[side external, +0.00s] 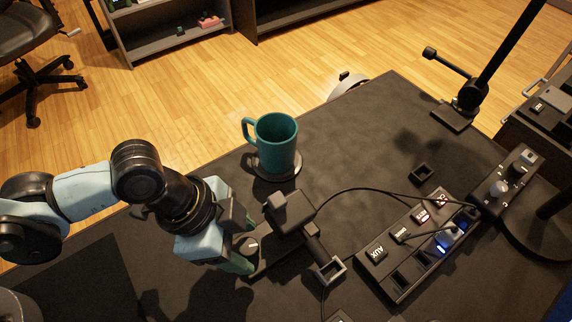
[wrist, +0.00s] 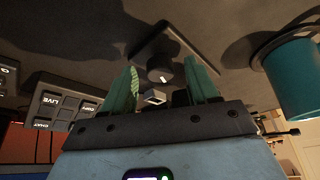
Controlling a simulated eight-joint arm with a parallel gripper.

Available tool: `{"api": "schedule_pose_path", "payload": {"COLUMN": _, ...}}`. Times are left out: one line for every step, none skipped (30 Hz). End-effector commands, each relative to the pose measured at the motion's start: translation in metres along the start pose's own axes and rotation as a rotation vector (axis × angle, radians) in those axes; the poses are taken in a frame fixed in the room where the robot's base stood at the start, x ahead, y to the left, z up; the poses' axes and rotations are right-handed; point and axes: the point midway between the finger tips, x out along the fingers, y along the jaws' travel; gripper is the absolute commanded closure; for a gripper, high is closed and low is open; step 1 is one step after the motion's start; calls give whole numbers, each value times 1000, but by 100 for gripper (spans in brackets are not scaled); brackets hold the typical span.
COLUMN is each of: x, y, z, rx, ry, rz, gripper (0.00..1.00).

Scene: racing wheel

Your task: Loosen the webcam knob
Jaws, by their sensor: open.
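The webcam mount (side external: 293,215) is a dark boxy device with a cable, standing on the dark desk right of my gripper. A round dark knob (side external: 252,245) with a white mark sits low beside it. The knob also shows in the wrist view (wrist: 159,69), in front of a dark flat plate (wrist: 190,48). My gripper (side external: 243,243) is open, with its teal fingers on either side of the knob. In the wrist view the gripper (wrist: 163,66) has the knob between its fingertips. I cannot tell whether either finger touches it.
A teal mug (side external: 277,139) stands on a coaster just behind the webcam mount. A switch panel (side external: 405,250) with labelled keys lies to the right. A square-ended dark bracket (side external: 330,271) is in front. The desk's back middle is clear.

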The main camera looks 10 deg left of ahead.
Motion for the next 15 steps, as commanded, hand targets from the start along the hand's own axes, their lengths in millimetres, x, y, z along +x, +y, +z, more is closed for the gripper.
{"api": "schedule_pose_path", "payload": {"x": 0, "y": 0, "z": 0, "rx": 0, "ry": 0, "rz": 0, "gripper": 43}}
{"api": "schedule_pose_path", "payload": {"x": 0, "y": 0, "z": 0, "rx": 0, "ry": 0, "rz": 0, "gripper": 47}}
{"api": "schedule_pose_path", "payload": {"x": 0, "y": 0, "z": 0, "rx": 0, "ry": 0, "rz": 0, "gripper": 53}}
{"api": "schedule_pose_path", "payload": {"x": 0, "y": 0, "z": 0, "rx": 0, "ry": 0, "rz": 0, "gripper": 58}}
{"api": "schedule_pose_path", "payload": {"x": 0, "y": 0, "z": 0, "rx": 0, "ry": 0, "rz": 0, "gripper": 62}}
{"api": "schedule_pose_path", "payload": {"x": 0, "y": 0, "z": 0, "rx": 0, "ry": 0, "rz": 0, "gripper": 69}}
{"api": "schedule_pose_path", "payload": {"x": 0, "y": 0, "z": 0, "rx": 0, "ry": 0, "rz": 0, "gripper": 73}}
{"api": "schedule_pose_path", "payload": {"x": 0, "y": 0, "z": 0, "rx": 0, "ry": 0, "rz": 0, "gripper": 78}}
{"api": "schedule_pose_path", "payload": {"x": 0, "y": 0, "z": 0, "rx": 0, "ry": 0, "rz": 0, "gripper": 84}}
{"api": "schedule_pose_path", "payload": {"x": 0, "y": 0, "z": 0, "rx": 0, "ry": 0, "rz": 0, "gripper": 89}}
{"api": "schedule_pose_path", "payload": {"x": 0, "y": 0, "z": 0, "rx": 0, "ry": 0, "rz": 0, "gripper": 93}}
{"api": "schedule_pose_path", "payload": {"x": 0, "y": 0, "z": 0, "rx": 0, "ry": 0, "rz": 0, "gripper": 97}}
{"api": "schedule_pose_path", "payload": {"x": 0, "y": 0, "z": 0, "rx": -1, "ry": 0, "rz": 0, "gripper": 97}}
{"api": "schedule_pose_path", "payload": {"x": 0, "y": 0, "z": 0, "rx": -3, "ry": 0, "rz": -1, "gripper": 97}}
{"api": "schedule_pose_path", "payload": {"x": 0, "y": 0, "z": 0, "rx": -10, "ry": -1, "rz": -4, "gripper": 97}}
